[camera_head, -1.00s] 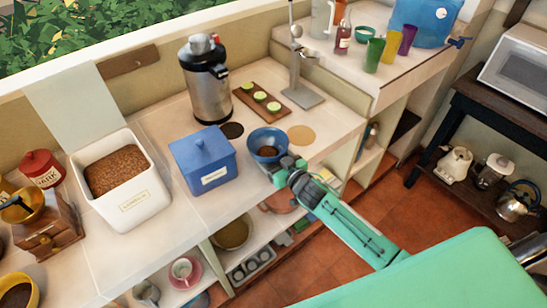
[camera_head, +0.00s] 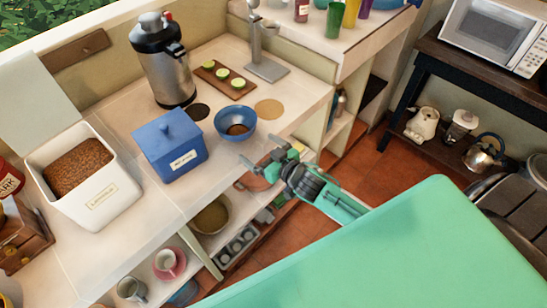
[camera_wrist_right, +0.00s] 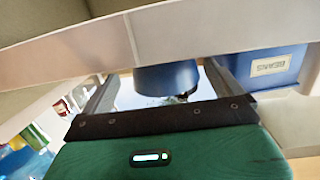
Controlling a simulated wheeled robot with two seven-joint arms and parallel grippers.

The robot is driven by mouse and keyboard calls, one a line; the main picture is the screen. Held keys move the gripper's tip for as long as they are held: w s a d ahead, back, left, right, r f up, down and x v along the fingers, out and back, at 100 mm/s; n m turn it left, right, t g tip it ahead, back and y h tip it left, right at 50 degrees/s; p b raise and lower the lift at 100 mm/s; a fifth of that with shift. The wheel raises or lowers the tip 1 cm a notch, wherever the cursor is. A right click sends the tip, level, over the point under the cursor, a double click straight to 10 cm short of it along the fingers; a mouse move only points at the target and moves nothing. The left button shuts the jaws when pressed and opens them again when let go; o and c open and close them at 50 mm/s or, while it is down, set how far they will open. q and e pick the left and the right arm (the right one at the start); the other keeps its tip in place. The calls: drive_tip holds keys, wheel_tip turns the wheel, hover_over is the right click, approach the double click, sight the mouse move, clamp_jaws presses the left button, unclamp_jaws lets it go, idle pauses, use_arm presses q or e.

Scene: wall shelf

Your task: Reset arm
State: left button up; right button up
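My right gripper (camera_head: 258,152) is in front of the counter's front edge, close to a blue bowl (camera_head: 222,115) but apart from it. Its two fingers are spread with nothing between them; in the right wrist view (camera_wrist_right: 157,95) the fingers also stand apart. The blue bowl stands upright on the counter with brown grounds in it. In the right wrist view the bowl (camera_wrist_right: 165,78) shows beyond the fingers, its upper part hidden by a pale edge. My left gripper is not in view.
A blue lidded box (camera_head: 170,150) and a white bin of brown beans (camera_head: 105,205) stand on the counter (camera_head: 130,235). A steel dispenser (camera_head: 165,75) and a board with lime slices (camera_head: 212,70) are behind. Shelves with dishes lie below. Open floor (camera_head: 345,175) is at right.

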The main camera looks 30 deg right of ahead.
drive_tip(key=shift+r+b+v, duration=0.25)
drive_tip(key=shift+v, duration=1.15)
drive_tip(key=shift+r+b+v, duration=0.2)
drive_tip(key=shift+r+v, duration=0.05)
drive_tip(key=shift+v, duration=1.15)
drive_tip(key=shift+f, duration=0.1)
